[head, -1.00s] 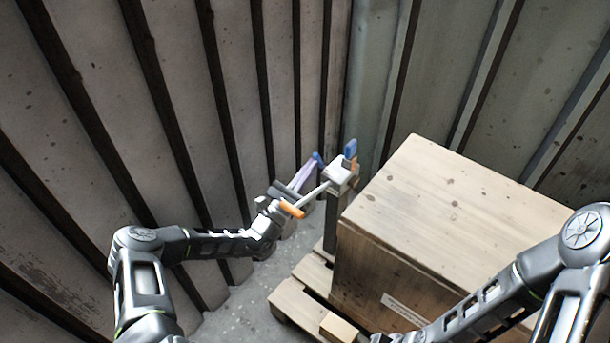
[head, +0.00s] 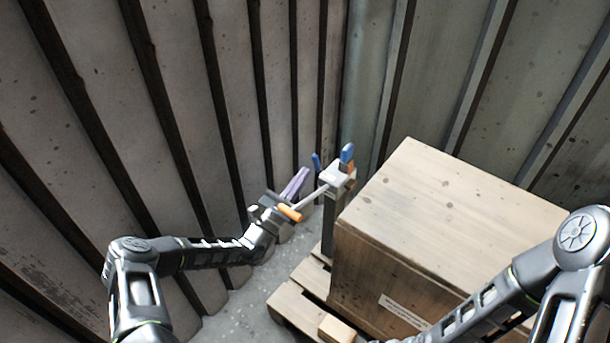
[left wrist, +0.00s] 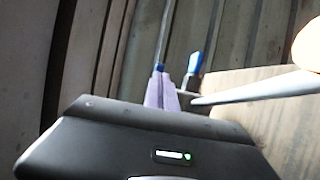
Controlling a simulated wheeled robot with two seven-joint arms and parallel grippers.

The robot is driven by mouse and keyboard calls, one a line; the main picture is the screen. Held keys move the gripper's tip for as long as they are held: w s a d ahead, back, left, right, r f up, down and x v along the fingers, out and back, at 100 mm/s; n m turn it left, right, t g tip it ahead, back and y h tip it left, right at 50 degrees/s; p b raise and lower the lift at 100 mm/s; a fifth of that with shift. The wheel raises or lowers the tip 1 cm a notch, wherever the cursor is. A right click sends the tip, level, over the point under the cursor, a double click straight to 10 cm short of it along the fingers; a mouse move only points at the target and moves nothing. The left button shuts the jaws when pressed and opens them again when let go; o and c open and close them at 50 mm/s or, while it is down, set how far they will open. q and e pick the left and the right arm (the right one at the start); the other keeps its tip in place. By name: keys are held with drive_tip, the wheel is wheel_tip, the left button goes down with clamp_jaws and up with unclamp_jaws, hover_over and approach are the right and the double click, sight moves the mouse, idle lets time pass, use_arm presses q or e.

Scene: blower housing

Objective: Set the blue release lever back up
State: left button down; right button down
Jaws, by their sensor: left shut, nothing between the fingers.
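A pale grey clamp head (head: 337,177) sits on a post beside the wooden crate. A small blue piece (head: 316,162) stands near upright just left of the head, and a larger blue tab (head: 347,153) rises from its top; I cannot tell which is the release lever. They also show in the left wrist view, the small blue piece (left wrist: 160,68) beyond the fingertips and the tab (left wrist: 195,62) to the right. My left gripper (head: 305,171) has purple fingers, shut and empty, just short of the small blue piece. Contact is unclear. My right gripper is out of view.
A grey rod with an orange handle (head: 290,213) reaches from the head towards my left wrist, close by it. The wooden crate (head: 450,205) stands on a pallet (head: 290,305) to the right. Ribbed metal walls (head: 180,90) close in behind and left.

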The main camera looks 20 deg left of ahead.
use_arm(q)
drive_tip(key=r+p+v, duration=0.1)
drive_tip(key=v, duration=1)
drive_tip(key=shift+s, duration=0.35)
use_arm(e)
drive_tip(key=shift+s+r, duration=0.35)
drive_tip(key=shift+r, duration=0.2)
use_arm(q)
drive_tip(key=shift+a, duration=0.1)
